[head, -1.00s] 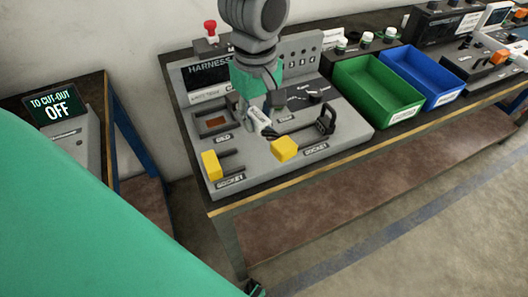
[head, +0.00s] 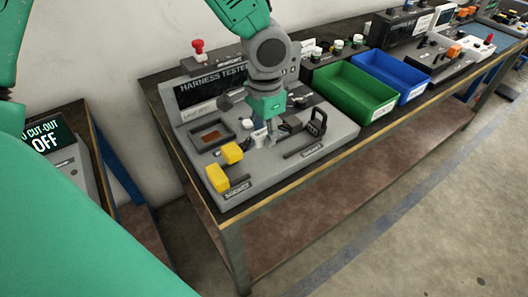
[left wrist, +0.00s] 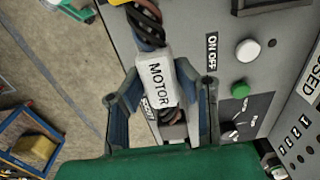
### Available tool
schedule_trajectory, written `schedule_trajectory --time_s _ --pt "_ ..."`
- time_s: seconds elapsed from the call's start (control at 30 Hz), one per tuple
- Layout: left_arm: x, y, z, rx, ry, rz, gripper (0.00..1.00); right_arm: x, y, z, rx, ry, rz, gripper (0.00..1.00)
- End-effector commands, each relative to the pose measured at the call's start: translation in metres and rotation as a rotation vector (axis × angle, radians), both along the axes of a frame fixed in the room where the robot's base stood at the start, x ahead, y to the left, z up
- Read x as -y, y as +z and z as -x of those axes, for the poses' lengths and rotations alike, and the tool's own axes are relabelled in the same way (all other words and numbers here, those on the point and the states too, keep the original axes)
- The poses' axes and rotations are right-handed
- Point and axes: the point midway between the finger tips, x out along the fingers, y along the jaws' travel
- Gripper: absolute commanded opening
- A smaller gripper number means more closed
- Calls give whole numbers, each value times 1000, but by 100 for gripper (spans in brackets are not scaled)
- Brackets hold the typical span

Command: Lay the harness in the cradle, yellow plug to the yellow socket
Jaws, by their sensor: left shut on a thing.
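My left gripper (head: 268,135) points down over the harness tester panel, its fingers around the harness. In the left wrist view the gripper (left wrist: 160,105) is shut on the harness's white body (left wrist: 160,80), marked MOTOR, with dark and reddish wires. In the head view the yellow plug (head: 231,152) is left of the gripper, close to the yellow socket (head: 216,178) at the panel's front left. A dark plug (head: 291,124) is right of the gripper, near the upright black socket (head: 316,122). I cannot tell whether the harness touches the panel. My right gripper is not in view.
The harness tester (head: 255,182) stands on a dark bench with a red knob (head: 198,46) at its back. A green bin (head: 345,95) and a blue bin (head: 395,72) stand to the right.

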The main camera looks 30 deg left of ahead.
Motion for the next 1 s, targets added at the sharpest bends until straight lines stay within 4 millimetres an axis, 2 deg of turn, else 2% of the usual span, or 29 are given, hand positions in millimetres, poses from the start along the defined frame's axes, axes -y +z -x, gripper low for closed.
schedule_trajectory --time_s 0.03,0.27,0.43,0.67,0.7,0.73,1.0 --pt "1 -8 1 -1 -2 0 0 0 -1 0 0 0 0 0" --pt "-2 -27 1 0 1 2 0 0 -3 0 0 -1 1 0" --pt "-3 -52 1 -1 1 4 0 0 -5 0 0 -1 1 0" --pt "-3 -55 0 3 2 3 0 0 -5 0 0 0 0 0" --pt "-3 -55 0 2 3 3 40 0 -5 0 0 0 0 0" --pt "-3 -54 0 2 3 3 47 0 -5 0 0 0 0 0" --pt "-1 -54 0 2 2 2 47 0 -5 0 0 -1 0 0"
